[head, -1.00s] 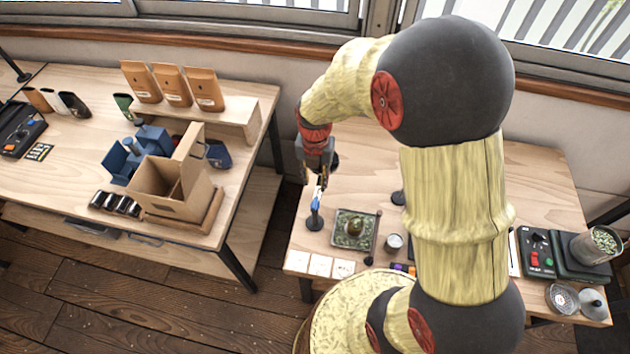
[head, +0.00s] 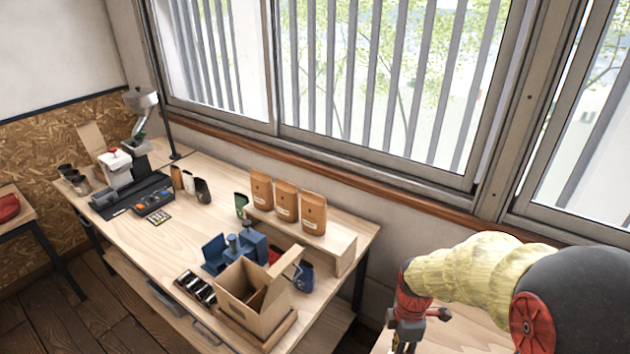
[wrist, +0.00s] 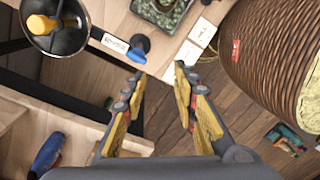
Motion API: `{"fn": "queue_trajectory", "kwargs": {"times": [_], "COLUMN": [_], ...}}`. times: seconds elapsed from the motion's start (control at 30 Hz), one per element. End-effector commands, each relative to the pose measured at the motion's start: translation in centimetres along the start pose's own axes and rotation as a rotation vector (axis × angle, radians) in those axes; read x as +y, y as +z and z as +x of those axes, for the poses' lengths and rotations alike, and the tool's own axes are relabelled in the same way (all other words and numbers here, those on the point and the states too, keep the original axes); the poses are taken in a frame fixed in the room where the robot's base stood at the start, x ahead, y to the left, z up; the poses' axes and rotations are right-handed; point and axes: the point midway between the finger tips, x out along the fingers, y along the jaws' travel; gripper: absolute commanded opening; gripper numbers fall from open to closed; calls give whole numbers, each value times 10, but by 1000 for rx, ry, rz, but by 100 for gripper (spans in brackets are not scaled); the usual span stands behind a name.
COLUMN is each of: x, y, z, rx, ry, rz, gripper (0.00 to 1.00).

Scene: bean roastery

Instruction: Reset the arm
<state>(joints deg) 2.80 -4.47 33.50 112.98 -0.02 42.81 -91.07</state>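My gripper (wrist: 157,85) is open and empty in the wrist view, its two yellow-padded fingers spread apart above a gap between tables and the wooden floor. In the head view my gripper (head: 404,345) hangs at the bottom edge, right of the left table, and its fingertips are mostly cut off. My arm bends down to it from the lower right.
In the wrist view a blue-topped stand (wrist: 138,47), a green tray (wrist: 165,10) and white cards (wrist: 200,40) lie near the table edge. In the head view the left table holds an open cardboard box (head: 250,300), brown bags (head: 287,203) and a grinder (head: 140,110).

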Motion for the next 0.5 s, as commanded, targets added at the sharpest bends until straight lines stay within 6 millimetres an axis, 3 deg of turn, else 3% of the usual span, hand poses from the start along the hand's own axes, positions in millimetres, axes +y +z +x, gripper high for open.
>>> {"fn": "queue_trajectory", "kwargs": {"times": [0.5], "x": [-71], "y": [-6], "z": [-85], "rx": [88], "ry": [132], "rz": [1202], "gripper": [29]}}
